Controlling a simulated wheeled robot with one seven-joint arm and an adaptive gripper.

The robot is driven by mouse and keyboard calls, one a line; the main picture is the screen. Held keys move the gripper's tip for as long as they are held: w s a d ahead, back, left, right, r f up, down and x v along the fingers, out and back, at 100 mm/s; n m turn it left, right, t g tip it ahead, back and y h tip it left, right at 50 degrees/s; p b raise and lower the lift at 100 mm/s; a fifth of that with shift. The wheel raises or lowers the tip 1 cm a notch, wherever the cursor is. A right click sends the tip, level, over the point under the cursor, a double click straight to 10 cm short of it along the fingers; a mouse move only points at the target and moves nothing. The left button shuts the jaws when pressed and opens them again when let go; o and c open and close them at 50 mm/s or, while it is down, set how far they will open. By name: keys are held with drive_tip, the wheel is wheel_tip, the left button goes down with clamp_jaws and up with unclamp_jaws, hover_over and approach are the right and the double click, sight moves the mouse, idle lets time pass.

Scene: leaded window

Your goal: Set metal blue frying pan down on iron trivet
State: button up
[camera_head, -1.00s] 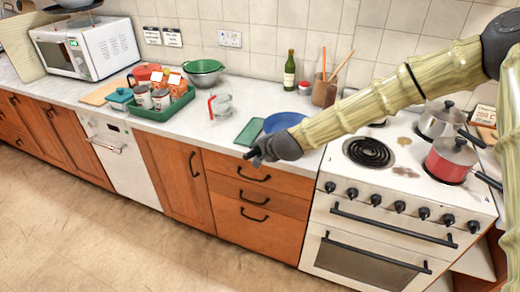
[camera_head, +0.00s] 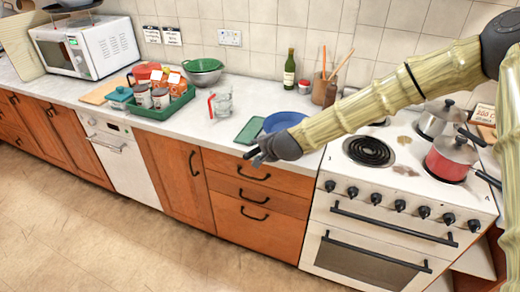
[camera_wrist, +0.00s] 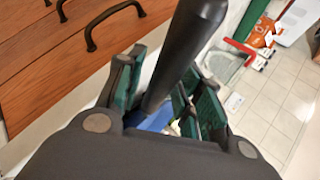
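The blue frying pan (camera_head: 285,121) rests on the counter left of the stove, partly hidden behind my arm. In the wrist view, a black handle (camera_wrist: 183,55) runs between the finger pads of my gripper (camera_wrist: 158,88), with a patch of blue beyond it. The pads flank the handle closely, but I cannot tell whether both touch it. In the head view, my gripper (camera_head: 258,154) is at the counter's front edge, above the drawers, and the dark handle end sticks out to its left. I cannot make out an iron trivet in either view.
A green board (camera_head: 250,131) lies left of the pan, near a clear glass (camera_head: 221,102). A green tray (camera_head: 165,107) holds cans and cartons. A bottle (camera_head: 289,69) and utensil pot (camera_head: 322,90) stand behind. Pots, including a red one (camera_head: 450,160), stand on the stove (camera_head: 400,190).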

idle(0.3)
drive_tip(key=v, duration=1.2)
drive_tip(key=s+d+f+n+g+h, duration=0.1)
drive_tip(key=s+d+f+g, duration=0.15)
drive_tip(key=s+f, duration=0.5)
drive_tip(key=s+d+f+n+g+h, duration=0.15)
drive_tip(key=s+d+f, duration=0.25)
drive_tip(key=f, duration=0.6)
drive_tip(key=s+d+f+n+g, duration=0.1)
drive_tip(key=s+d+f+n, duration=0.15)
drive_tip(key=s+f, duration=0.5)
drive_tip(key=s+d+f+n+g+h, duration=0.1)
drive_tip(key=s+d+f+n+g, duration=0.1)
drive_tip(key=s+d+f, duration=0.4)
drive_tip(key=s+d+f+n+g+h, duration=0.1)
drive_tip(key=s+d+f, duration=0.6)
drive_tip(key=s, duration=1)
drive_tip(key=shift+d+f+n+g+h, duration=0.2)
drive_tip(key=shift+d+n+g+h, duration=0.2)
drive_tip(key=shift+d+n, duration=0.5)
drive_tip(key=shift+w, duration=0.1)
